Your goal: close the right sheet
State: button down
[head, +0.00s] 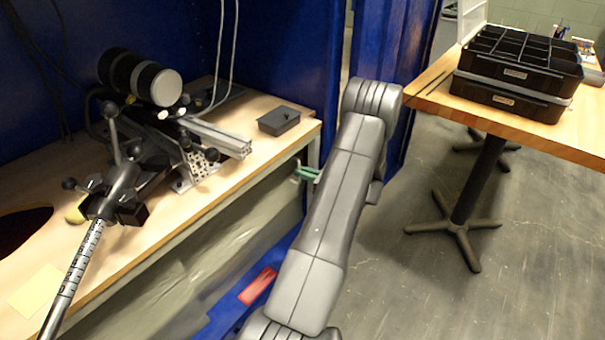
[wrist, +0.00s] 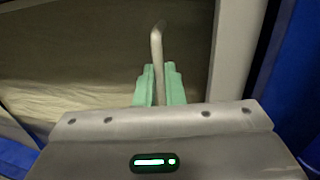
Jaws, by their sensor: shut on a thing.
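A blue sheet (head: 392,40) hangs at the upper middle of the head view, partly hidden behind my arm. A narrow pale gap separates it from the blue sheet (head: 285,45) to its left. My gripper (head: 306,173) shows as green fingers by the workbench's right front corner. In the wrist view, my gripper (wrist: 160,88) is shut on a thin pale bar (wrist: 157,50) with a bent top end. I cannot tell what the bar is fixed to. A blue surface (wrist: 297,70) stands at the right of the wrist view.
A wooden workbench (head: 255,118) carries a clamped device (head: 140,78) and a small dark box (head: 279,120). A grey post (wrist: 234,45) stands just right of my fingers. A table (head: 585,135) with black trays (head: 510,95) stands at the right. Floor between is open.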

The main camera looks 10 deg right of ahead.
jog(key=shift+w+d+r, duration=0.1)
jog(key=shift+w+d, duration=0.05)
jog(key=c, duration=1.5)
grip_release()
jog(key=shift+d, duration=0.1)
jog(key=shift+c, duration=0.2)
jog(key=p+v, duration=0.2)
jog(key=v, duration=1.1)
jog(key=shift+s+d, duration=0.25)
jog(key=shift+s, duration=0.05)
